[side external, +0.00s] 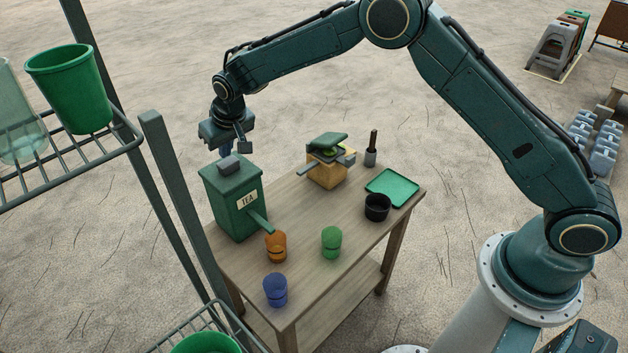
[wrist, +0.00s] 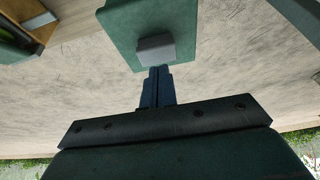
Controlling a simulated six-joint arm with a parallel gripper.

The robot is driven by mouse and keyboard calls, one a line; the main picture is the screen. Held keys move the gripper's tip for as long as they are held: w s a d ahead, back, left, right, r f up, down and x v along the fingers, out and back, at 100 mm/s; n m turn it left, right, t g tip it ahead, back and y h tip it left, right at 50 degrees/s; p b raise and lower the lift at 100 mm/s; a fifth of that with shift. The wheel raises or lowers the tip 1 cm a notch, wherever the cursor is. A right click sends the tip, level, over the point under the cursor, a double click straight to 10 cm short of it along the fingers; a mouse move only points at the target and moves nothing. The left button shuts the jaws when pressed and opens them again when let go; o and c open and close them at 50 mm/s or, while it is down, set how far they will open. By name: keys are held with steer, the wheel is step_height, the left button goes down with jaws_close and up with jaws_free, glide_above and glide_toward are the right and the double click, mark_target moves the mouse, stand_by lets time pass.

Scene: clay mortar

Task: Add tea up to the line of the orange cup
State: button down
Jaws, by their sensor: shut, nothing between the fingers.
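The green tea dispenser (side external: 233,201), labelled TEA, stands on the left end of the wooden table. It has a grey block (side external: 229,165) on top and a green spout reaching toward the front. The orange cup (side external: 276,247) stands upright just below the spout's end; a darker band shows around it. My gripper (side external: 226,152) is shut and empty, above and behind the dispenser's top. In the wrist view the shut fingers (wrist: 158,78) point at the grey block (wrist: 156,49) on the dispenser lid. I cannot tell whether they touch it. The tea level is not visible.
A green cup (side external: 331,242) and a blue cup (side external: 275,290) stand near the orange cup. A wooden box with a green lid (side external: 327,168), a black bowl (side external: 377,207), a green tray (side external: 404,189) and a small pot with a handle (side external: 371,155) stand farther back. A rack is at left.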

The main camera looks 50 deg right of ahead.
steer(key=shift+f, duration=1.25)
stand_by(2.5)
steer(key=shift+r, duration=0.1)
stand_by(3.1)
steer(key=shift+r, duration=2.5)
